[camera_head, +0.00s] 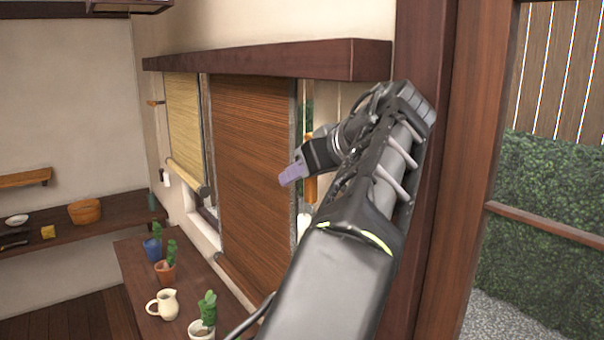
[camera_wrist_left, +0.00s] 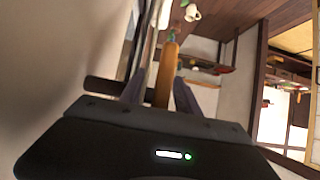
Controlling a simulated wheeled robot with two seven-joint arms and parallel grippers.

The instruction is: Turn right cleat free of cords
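The right cleat (camera_head: 310,188) is an orange-brown wooden piece standing upright at the right side of the dark brown blind, partly hidden by my left gripper. In the left wrist view the cleat (camera_wrist_left: 166,72) rises between my two fingers, with a narrow gap visible on its left. My left gripper (camera_head: 289,175) points left across the cleat in the head view; its fingers (camera_wrist_left: 161,92) look open around it. A white cord pull (camera_head: 303,223) hangs just below. The cords at the cleat are too small or hidden to make out. My right gripper is not in view.
The dark brown blind (camera_head: 245,165) and a pale blind (camera_head: 183,125) hang under a wooden beam (camera_head: 265,59). Below, a wooden counter (camera_head: 140,268) holds potted cacti (camera_head: 166,270) and a cream jug (camera_head: 163,304). A dark door post (camera_head: 440,200) stands close right of my arm.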

